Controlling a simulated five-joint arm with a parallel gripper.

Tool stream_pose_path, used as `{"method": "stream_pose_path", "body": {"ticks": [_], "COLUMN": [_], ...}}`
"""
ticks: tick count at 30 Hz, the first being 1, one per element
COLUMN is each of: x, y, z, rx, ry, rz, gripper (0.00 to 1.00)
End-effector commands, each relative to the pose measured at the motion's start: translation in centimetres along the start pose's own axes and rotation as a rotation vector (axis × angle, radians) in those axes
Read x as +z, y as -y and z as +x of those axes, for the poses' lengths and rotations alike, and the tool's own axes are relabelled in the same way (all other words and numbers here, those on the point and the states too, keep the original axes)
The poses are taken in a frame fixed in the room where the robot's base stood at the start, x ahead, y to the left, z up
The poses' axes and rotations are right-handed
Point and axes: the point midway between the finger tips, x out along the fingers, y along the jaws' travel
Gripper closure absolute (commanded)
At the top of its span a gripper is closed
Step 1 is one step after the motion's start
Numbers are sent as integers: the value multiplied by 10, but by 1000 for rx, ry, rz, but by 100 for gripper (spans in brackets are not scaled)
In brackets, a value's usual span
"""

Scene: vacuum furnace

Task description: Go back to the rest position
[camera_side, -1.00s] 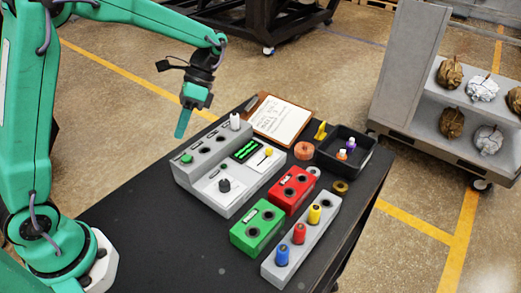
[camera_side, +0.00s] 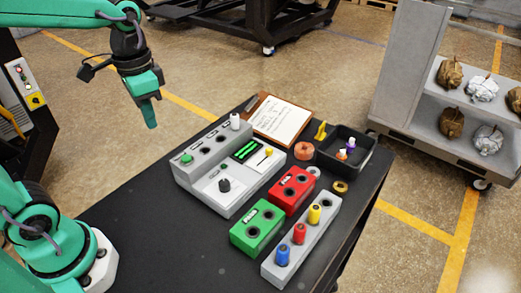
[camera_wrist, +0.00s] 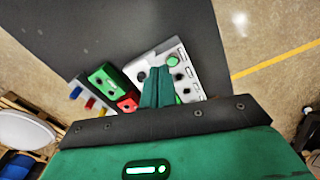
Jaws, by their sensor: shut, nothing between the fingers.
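My gripper (camera_side: 150,115) is shut and empty in the side view. It hangs in the air above and to the left of the grey control box (camera_side: 196,187), fingers pointing down, touching nothing. In the wrist view my gripper (camera_wrist: 155,75) shows its two green fingers together, with part of the grey control box (camera_wrist: 196,62) hidden behind them.
The black table (camera_side: 140,220) carries a green block (camera_side: 257,228), a red block (camera_side: 293,190), a grey rack with coloured plugs (camera_side: 287,268), a black tray (camera_side: 368,160) and a clipboard (camera_side: 283,120). A grey cart (camera_side: 410,85) stands right. The table's near left is clear.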

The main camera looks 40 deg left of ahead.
Motion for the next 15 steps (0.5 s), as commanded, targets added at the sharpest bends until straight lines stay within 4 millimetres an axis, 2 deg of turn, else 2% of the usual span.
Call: {"method": "stream_pose_path", "body": {"ticks": [15], "x": [40], "y": [-11], "z": [-14], "rx": [-68], "ry": [-368], "rz": [-224], "gripper": [100]}}
